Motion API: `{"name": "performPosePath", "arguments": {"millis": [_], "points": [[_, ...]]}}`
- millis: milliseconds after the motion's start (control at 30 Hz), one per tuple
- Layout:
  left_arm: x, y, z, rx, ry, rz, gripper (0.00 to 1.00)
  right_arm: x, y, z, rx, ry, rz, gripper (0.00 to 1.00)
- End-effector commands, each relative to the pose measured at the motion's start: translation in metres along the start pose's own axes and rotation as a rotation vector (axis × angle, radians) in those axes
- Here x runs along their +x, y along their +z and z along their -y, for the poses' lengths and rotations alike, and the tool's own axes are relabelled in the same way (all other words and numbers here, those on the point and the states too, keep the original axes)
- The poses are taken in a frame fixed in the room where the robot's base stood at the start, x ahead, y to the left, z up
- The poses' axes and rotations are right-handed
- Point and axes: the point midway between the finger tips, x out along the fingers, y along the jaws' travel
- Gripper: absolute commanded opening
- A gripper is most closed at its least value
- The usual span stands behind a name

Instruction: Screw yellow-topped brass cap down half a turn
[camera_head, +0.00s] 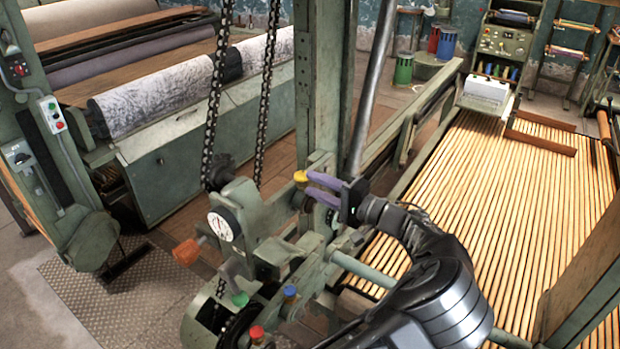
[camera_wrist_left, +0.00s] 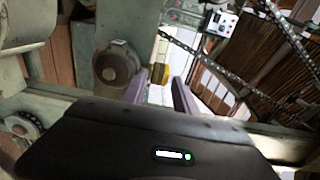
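The yellow-topped cap (camera_head: 300,176) sits on the green machine head in the head view, just left of my left gripper's upper fingertip. My left gripper (camera_head: 315,187) has purple fingers, spread apart and pointing left toward the machine. My right gripper is not in view.
Blue-topped (camera_head: 290,291), green (camera_head: 240,299) and red (camera_head: 257,332) caps are lower down. A green post (camera_head: 318,80) and hanging chains (camera_head: 214,90) stand close behind.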

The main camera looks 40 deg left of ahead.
Motion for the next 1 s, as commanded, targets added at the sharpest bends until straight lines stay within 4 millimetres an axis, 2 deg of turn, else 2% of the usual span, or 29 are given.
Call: {"name": "performPosePath", "arguments": {"millis": [100, 200, 467, 900, 1000], "points": [[0.015, 0.000, 0.002, 0.002, -0.001, 0.001, 0.35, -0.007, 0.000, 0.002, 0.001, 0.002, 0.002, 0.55], [0.021, 0.000, 0.001, 0.001, 0.000, 0.000, 0.35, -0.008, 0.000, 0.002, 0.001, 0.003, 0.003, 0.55], [0.022, 0.000, 0.000, 0.000, 0.000, -0.001, 0.35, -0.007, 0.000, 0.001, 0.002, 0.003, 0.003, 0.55], [0.022, 0.000, -0.001, 0.001, 0.001, -0.001, 0.00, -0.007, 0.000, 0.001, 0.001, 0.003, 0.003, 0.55], [0.022, 0.000, -0.001, 0.001, 0.001, -0.001, 0.00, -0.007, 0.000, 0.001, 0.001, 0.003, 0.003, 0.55]]}}
